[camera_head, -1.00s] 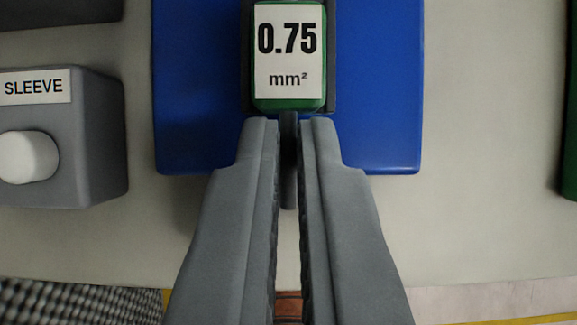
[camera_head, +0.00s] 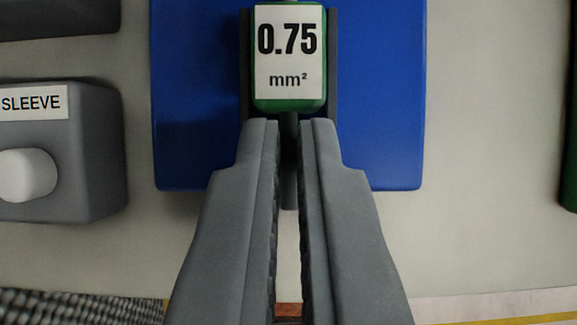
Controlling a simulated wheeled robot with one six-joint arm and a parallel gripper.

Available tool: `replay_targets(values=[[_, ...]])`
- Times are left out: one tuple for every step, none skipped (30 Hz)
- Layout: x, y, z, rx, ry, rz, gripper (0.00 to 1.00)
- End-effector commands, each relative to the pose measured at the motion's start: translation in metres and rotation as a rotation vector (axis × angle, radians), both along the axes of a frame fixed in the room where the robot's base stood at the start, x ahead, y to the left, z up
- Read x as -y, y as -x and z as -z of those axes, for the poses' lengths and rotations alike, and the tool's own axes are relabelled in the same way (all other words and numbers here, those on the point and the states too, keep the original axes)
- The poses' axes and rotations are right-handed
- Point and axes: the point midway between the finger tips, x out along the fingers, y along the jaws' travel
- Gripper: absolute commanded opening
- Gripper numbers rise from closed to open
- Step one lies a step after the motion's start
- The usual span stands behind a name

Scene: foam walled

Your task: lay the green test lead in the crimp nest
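The green test lead (camera_head: 289,103) has a green body with a white "0.75 mm²" label, at the top middle. Its dark stem (camera_head: 289,190) runs down between the fingers of my gripper (camera_head: 290,124). The fingers are nearly parallel and close in on the stem, holding it. Dark walls of the crimp nest (camera_head: 332,60) show to the left and right of the green body, on a blue block (camera_head: 385,110). The body lines up between these walls from above. I cannot tell how deep it sits, and the nest floor is hidden.
A grey box (camera_head: 85,150) labelled "SLEEVE" with a white knob (camera_head: 27,174) stands at the left. A dark object (camera_head: 60,14) is at the top left, and a green edge (camera_head: 570,150) shows at the right. The pale surface right of the blue block is clear.

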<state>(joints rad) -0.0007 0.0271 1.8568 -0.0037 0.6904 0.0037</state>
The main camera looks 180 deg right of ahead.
Motion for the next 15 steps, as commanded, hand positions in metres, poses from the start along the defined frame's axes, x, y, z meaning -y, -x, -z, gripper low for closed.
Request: replay_targets(values=[[0.0000,0.0000,-0.0001,0.000,0.000,0.000,0.00],[0.0000,0.0000,-0.0001,0.000,0.000,0.000,0.00],[0.0000,0.0000,0.0001,0.000,0.000,0.000,0.00],[0.0000,0.0000,0.0004,0.000,0.000,0.000,0.00],[0.0000,0.0000,0.0006,0.000,0.000,0.000,0.00],[0.0000,0.0000,0.0012,0.000,0.000,0.000,0.00],[0.0000,0.0000,0.0017,0.000,0.000,0.000,0.00],[0.0000,0.0000,0.0022,0.000,0.000,0.000,0.00],[0.0000,0.0000,0.0028,0.000,0.000,0.000,0.00],[0.0000,0.0000,0.0034,0.000,0.000,0.000,0.00],[0.0000,0.0000,0.0033,0.000,0.000,0.000,0.09],[0.0000,0.0000,0.0032,0.001,0.000,0.000,0.17],[0.0000,0.0000,0.0032,0.000,0.000,0.000,0.23],[0.0000,0.0000,0.0031,0.001,0.000,0.000,0.28],[0.0000,0.0000,0.0031,0.001,0.000,0.000,0.30]])
